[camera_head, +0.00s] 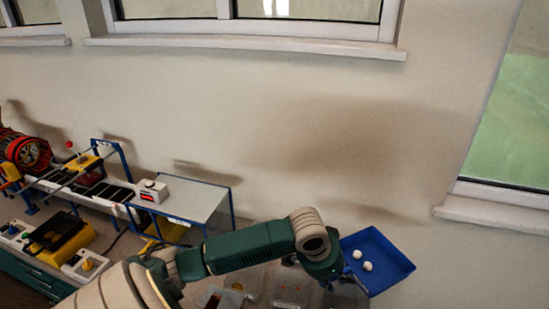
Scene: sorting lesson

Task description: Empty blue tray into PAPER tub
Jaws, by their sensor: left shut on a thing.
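The blue tray (393,262) is at the lower right of the head view, with two small white crumpled balls (362,261) in it near its left side. My left arm comes in from the lower left, and my left gripper (350,279) is shut on the near left edge of the tray. I cannot tell how far the tray is above the surface below. No label reading PAPER is legible; parts of clear containers (291,290) show at the bottom edge, partly behind my arm. My right gripper is not in view.
A model conveyor (95,188) with a red-and-black drum (27,152) stands at the left along the wall. A yellow-and-black device (58,236) is at the lower left. Windows and bare wall lie behind.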

